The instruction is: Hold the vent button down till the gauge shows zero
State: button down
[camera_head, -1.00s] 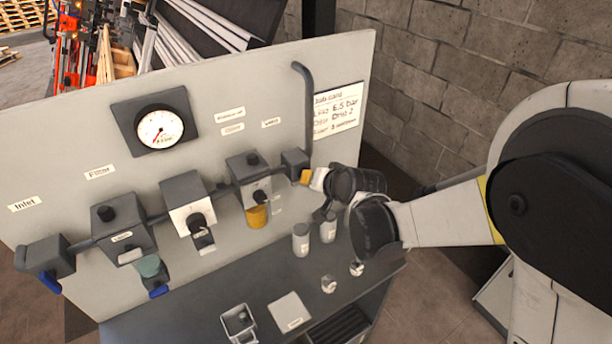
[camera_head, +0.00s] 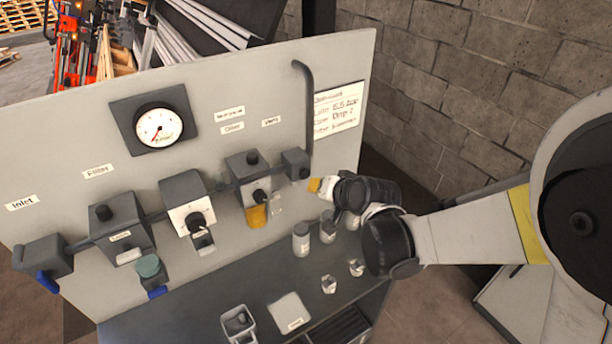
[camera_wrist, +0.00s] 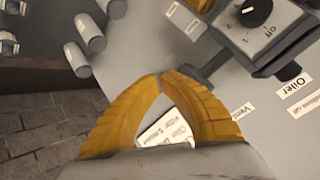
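The round white gauge (camera_head: 159,127) is at the panel's upper left. Its red needle points to the lower left; the numbers are too small to read. The dark vent block (camera_head: 295,162) is on the panel's right, near the Vent label (camera_head: 271,121). I cannot clearly make out the button on it. My gripper (camera_head: 314,184) has yellow fingers and is just below right of the block, with a small gap showing. In the wrist view, the fingertips (camera_wrist: 160,76) meet, with nothing seen held between them, close to the dark block.
Other blocks, including one with an amber bowl (camera_head: 257,216), line the pipe to the left. A bent pipe (camera_head: 305,100) rises above the vent block. Small bottles (camera_head: 301,239) and a tray (camera_head: 238,325) stand on the bench below. A job card (camera_head: 338,110) hangs at right.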

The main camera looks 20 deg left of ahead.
jog(key=s+d, duration=0.2)
jog(key=shift+s+d, duration=0.2)
jog(key=shift+d, duration=0.15)
jog(key=s+d+f+h+b, duration=0.2)
jog(key=s+d+b, duration=0.4)
jog(key=d, duration=0.5)
jog(key=s+d+f+m+h+b, duration=0.1)
jog(key=s+d+f+h+b, duration=0.2)
jog(key=d, duration=0.7)
jog(key=s+d+f+h+b, duration=0.2)
jog(key=s+d+f+b, duration=0.4)
jog(key=s+d+b, duration=0.4)
jog(key=shift+d+m+b, duration=0.3)
jog(key=shift+d+b, duration=0.2)
jog(key=shift+d, duration=0.35)
jog(key=shift+a+f, duration=0.1)
